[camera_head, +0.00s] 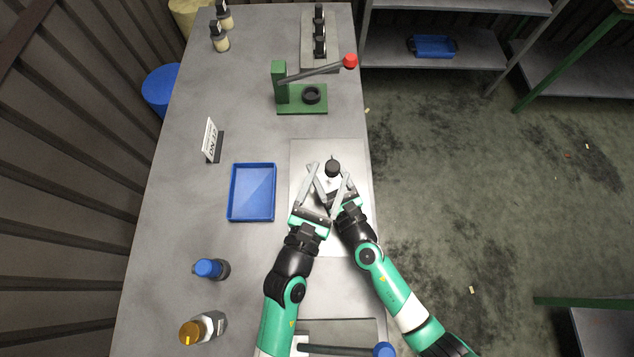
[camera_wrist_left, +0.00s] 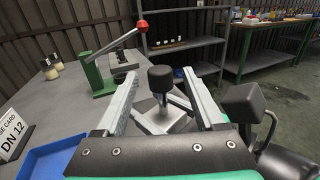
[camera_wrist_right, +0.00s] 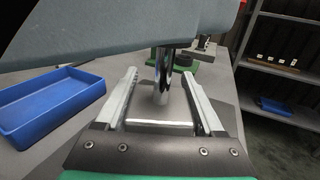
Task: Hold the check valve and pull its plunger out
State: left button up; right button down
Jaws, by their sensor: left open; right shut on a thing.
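The check valve (camera_head: 331,184) stands over the grey plate near the table's right edge. It has a pale metal body (camera_wrist_left: 158,121) and a black-knobbed plunger (camera_wrist_left: 161,79) pointing up. My right gripper (camera_head: 339,186) is shut on the valve; its shiny cylinder shows between the fingers in the right wrist view (camera_wrist_right: 161,84). My left gripper (camera_head: 317,172) is open beside the plunger, with the black knob between and beyond its fingers in the left wrist view. A large grey shape close to the right wrist camera hides the plunger's top there.
An empty blue tray (camera_head: 252,219) lies left of the plate. A green press (camera_head: 282,84) with a red-knobbed lever stands behind it. A sign card (camera_head: 210,140) and bottles (camera_head: 208,268) are on the left side. The front of the plate is partly covered by my arms.

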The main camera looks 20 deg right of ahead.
pick_arm(q)
jog(key=v, duration=0.9)
pick_arm(e)
grip_release()
jog(key=shift+s, duration=0.1)
